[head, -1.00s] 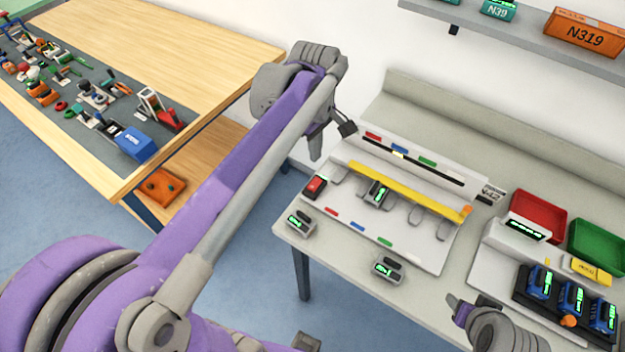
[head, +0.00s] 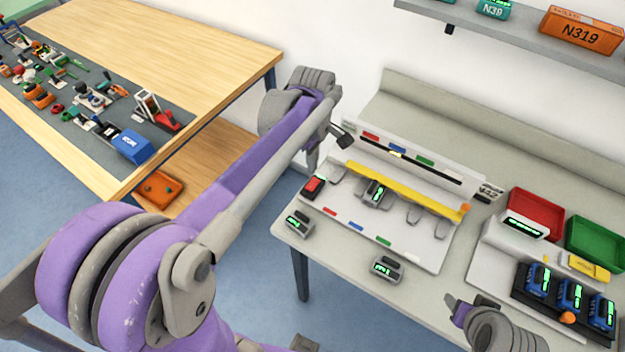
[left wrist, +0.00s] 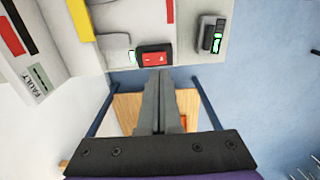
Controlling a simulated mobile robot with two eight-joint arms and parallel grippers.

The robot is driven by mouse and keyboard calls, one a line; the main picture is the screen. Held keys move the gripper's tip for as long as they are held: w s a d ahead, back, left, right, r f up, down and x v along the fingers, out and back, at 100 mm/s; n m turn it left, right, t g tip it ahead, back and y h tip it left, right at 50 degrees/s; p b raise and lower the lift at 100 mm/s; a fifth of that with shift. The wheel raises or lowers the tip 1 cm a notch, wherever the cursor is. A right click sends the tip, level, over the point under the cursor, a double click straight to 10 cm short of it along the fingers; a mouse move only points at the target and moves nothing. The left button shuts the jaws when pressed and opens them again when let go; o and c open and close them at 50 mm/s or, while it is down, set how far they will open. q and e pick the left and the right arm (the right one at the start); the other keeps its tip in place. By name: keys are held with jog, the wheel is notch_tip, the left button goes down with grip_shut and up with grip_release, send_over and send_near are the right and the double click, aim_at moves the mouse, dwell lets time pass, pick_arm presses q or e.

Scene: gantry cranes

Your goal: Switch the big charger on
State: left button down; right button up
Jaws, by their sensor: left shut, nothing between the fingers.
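The big charger (head: 400,240) is a pale panel on the grey bench, with a yellow bar (head: 405,190) across it. Its red rocker switch (head: 313,185) sits in a black housing at the left end. It also shows in the left wrist view (left wrist: 155,58), with a small white mark; I cannot tell its position. My left gripper (head: 313,160) hangs just behind and above the switch in the head view. Its shut, empty fingers (left wrist: 160,78) point at the switch's near edge; contact is unclear. My right gripper (head: 468,308) is low right, away from the switch; its opening is unclear.
One grey battery pack (head: 376,192) sits in the charger; two more (head: 299,223) (head: 387,268) lie along the bench's front. A smaller charger with blue packs (head: 570,295), a red bin (head: 536,213) and a green bin (head: 597,245) are right. A wooden table (head: 190,45) stands left.

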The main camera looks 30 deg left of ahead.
aim_at(312, 187)
pick_arm(q)
notch_tip(312, 187, down, 7)
jog(key=shift+f, duration=0.2)
pick_arm(e)
jog(key=shift+s+f, duration=0.1)
jog(key=shift+f, duration=0.1)
